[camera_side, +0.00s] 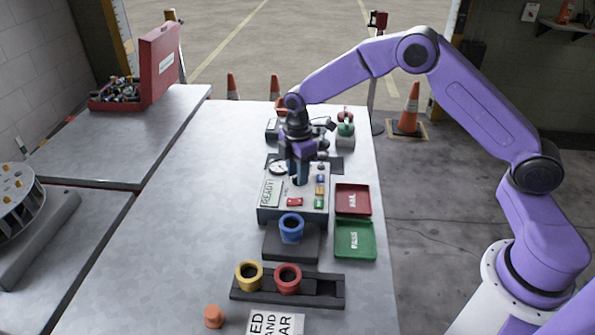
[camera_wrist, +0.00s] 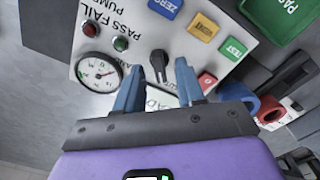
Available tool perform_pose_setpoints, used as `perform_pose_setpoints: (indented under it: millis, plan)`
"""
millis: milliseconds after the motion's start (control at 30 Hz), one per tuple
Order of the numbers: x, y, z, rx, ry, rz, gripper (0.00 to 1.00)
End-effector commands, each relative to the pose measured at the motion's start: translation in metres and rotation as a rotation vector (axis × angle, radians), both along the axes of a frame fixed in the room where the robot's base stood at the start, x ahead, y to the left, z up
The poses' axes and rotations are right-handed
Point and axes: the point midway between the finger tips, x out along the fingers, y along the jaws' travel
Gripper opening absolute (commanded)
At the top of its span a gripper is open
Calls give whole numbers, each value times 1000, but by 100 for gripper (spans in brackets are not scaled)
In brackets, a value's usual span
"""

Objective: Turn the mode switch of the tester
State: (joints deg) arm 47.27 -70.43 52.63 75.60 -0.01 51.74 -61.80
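The tester (camera_side: 262,214) stands mid-table, its sloped panel bearing a gauge, a READY display and coloured buttons. Its mode switch, a black pointer knob (camera_wrist: 158,62), shows in the wrist view between the gauge and the yellow button. My gripper (camera_wrist: 159,68) is open. Its two blue fingers are apart, and the knob appears between their tips with gaps on both sides. I cannot tell how far above the panel the tips are. In the side view my gripper (camera_side: 300,180) points down over the panel and hides the knob.
A red tray (camera_side: 352,200) and a green tray (camera_side: 355,240) lie right of the tester. A blue ring (camera_side: 291,228) sits on a dark block in front. Yellow (camera_side: 249,275) and red (camera_side: 288,278) rings stand on a rack nearer.

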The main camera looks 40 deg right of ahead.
Motion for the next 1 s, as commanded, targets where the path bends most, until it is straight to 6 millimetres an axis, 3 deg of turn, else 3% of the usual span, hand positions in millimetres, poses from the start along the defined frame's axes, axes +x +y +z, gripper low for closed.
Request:
perform_pose_setpoints:
  millis: [300,400,433,767,1000]
  plan:
    - [0,0,-2,0,0,1,38]
    - [0,0,-2,0,0,1,6]
    - [0,0,-2,0,0,1,0]
    - [0,0,-2,-1,1,-20,0]
    - [0,0,-2,-1,2,-125,0]
